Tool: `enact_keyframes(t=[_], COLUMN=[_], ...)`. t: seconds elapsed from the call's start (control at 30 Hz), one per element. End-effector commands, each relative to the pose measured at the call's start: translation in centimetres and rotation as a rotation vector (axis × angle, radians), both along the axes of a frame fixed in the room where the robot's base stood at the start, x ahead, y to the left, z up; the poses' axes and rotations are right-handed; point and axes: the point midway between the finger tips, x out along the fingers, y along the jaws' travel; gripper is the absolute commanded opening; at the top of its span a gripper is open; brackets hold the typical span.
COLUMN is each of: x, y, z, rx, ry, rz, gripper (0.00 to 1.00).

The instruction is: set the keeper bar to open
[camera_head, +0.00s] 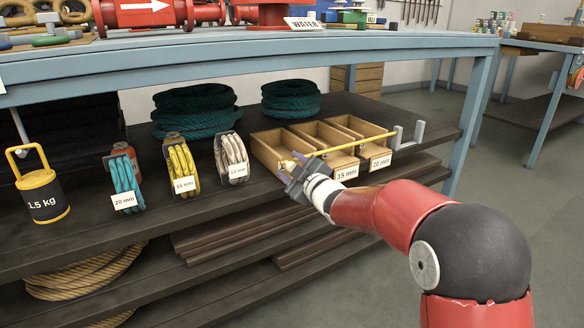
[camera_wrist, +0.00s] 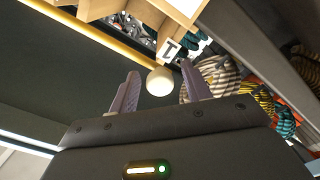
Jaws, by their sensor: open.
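The keeper bar (camera_head: 352,145) is a thin yellow rod running across the front of the wooden bins (camera_head: 262,150). Its right end is at a grey upright bracket (camera_head: 419,132). A pale round knob (camera_wrist: 159,83) is at its left end. In the wrist view the yellow bar (camera_wrist: 88,38) runs from upper left toward the knob. My gripper (camera_head: 294,163) is at the bar's left end. In the wrist view my gripper (camera_wrist: 160,74) is open, with the knob showing between its two fingers. Whether either finger touches the knob cannot be told.
Green rope coils (camera_head: 290,98) lie behind. The blue tabletop edge (camera_head: 250,55) overhangs the shelf. Open floor lies at the right.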

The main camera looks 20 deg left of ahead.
Motion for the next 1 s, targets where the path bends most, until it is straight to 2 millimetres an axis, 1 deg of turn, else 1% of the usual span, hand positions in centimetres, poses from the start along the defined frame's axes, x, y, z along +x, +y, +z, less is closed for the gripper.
enact_keyframes(t=[0.2,0.23,0.5,0.57,0.6,1.0], x=[0.04,0.04,0.02,0.02,0.02,0.31], y=[0.04,0.04,0.04,0.04,0.05,-0.14], z=[0.01,0.01,-0.02,-0.02,-0.03,-0.06], rx=[0.000,0.000,0.000,0.001,0.001,0.002], ry=[0.000,0.000,0.000,0.001,0.001,0.002], rz=[0.000,0.000,0.000,0.000,0.000,0.000], gripper=[0.48,0.46,0.10,0.02,0.00,0.00])
